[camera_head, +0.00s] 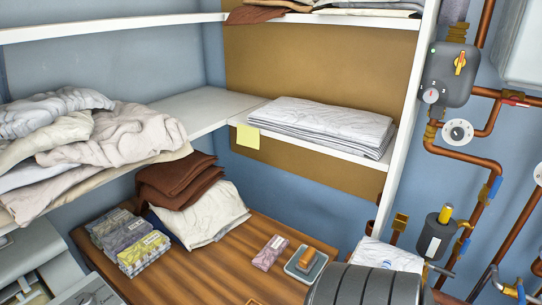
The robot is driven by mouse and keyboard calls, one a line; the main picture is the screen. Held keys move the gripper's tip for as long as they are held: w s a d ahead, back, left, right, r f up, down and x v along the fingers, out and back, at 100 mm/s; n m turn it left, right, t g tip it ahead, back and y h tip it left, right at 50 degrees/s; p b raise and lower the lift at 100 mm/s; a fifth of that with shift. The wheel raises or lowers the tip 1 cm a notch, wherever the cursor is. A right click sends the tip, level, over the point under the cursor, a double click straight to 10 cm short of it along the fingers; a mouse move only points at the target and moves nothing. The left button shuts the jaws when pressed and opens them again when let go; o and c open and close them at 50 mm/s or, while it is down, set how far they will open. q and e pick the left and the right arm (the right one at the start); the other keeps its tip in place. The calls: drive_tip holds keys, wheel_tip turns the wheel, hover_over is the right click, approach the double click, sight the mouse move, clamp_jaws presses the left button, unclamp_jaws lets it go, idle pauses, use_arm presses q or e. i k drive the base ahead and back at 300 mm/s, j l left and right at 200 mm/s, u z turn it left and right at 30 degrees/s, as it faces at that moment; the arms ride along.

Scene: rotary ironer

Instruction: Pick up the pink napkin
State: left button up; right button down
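A small mauve-pink folded item with a pale label (270,252) lies flat on the brown wooden tabletop (210,275). It is the only pinkish thing I can pick out, and I take it to be the pink napkin. It lies apart from its neighbours, with bare wood around it. Neither of my grippers shows in the head view.
Right of it is a grey pad with an orange-brown block (305,262). A dark ribbed cylinder (362,287) covers the lower right. A shelf (335,150) overhangs behind; pipes (470,160) stand right.

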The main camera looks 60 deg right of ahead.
sight(266, 257)
drive_tip(key=z, duration=1.95)
drive_tip(key=u, duration=1.3)
drive_tip(key=i+j+u, duration=0.1)
drive_tip(key=j+u, duration=0.2)
drive_tip(key=i+j+u, duration=0.1)
drive_tip(key=j+u, duration=0.2)
drive_tip(key=i+j+u, duration=0.1)
drive_tip(key=u, duration=0.2)
drive_tip(key=j+z, duration=0.15)
drive_tip(key=z, duration=2.55)
